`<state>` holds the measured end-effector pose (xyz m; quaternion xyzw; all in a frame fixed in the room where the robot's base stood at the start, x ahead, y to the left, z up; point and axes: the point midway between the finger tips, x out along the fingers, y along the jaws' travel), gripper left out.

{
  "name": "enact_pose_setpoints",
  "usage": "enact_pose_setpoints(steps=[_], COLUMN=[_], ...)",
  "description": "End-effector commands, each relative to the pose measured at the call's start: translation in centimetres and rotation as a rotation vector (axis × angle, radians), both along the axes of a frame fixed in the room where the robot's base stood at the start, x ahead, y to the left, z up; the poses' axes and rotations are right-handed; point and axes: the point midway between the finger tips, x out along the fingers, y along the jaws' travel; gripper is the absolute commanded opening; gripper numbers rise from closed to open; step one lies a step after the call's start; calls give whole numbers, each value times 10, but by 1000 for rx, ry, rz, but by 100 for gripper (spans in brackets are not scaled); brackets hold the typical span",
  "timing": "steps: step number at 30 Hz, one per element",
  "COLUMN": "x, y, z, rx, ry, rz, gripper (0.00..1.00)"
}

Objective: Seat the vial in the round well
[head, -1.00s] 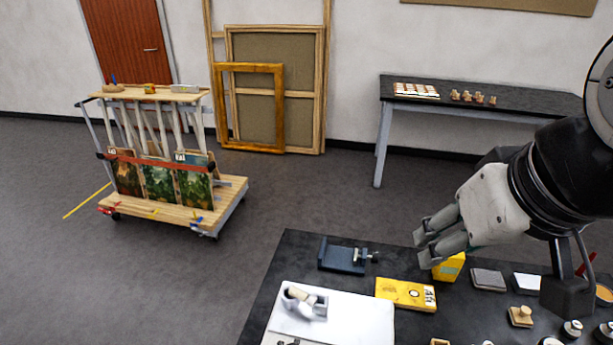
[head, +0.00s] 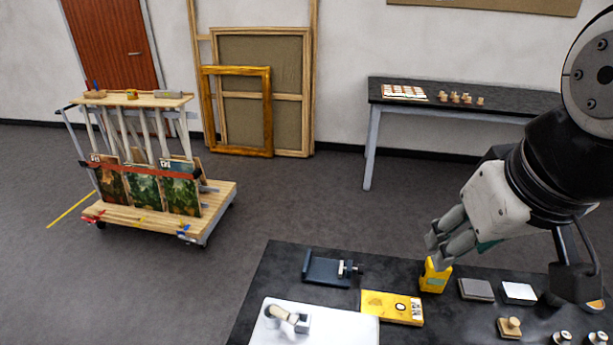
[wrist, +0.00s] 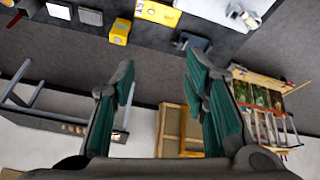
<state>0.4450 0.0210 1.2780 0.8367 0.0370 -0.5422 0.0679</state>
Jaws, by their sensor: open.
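My gripper (head: 440,245) is open and empty. In the head view it hangs above the back edge of the dark bench, overlapping the top of a small yellow container (head: 434,277). In the wrist view, my gripper (wrist: 158,62) has its two green-padded fingers wide apart with nothing between them. The yellow container (wrist: 120,32) lies beyond the left fingertip there. I cannot clearly pick out the vial or the round well. Small round-topped jars (head: 562,338) at the bottom right edge are cut off. A flat yellow box (head: 392,306) has a dark round spot on top.
The dark bench (head: 345,295) also holds a blue-grey clamp (head: 328,268), a white board (head: 340,325) with a wooden-handled tool (head: 288,318), a grey block (head: 476,289), a white block (head: 518,292) and a wooden knob (head: 510,327). A cart (head: 150,210) stands on open floor.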

Motion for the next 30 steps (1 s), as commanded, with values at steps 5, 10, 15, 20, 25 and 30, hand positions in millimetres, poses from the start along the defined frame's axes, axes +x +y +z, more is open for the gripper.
enact_pose_setpoints(steps=[5, 10, 15, 20, 25, 30], x=[21, 47, 74, 88, 90, 87], y=[19, 52, 104, 158, 209, 236], z=[-9, -27, -59, -96, -133, -154], rx=[-49, -108, -167, -197, -204, -200], ry=[52, 123, 213, 292, 355, 387], rz=[101, 255, 472, 680, 864, 964], gripper=[41, 41, 41, 41, 41, 41])
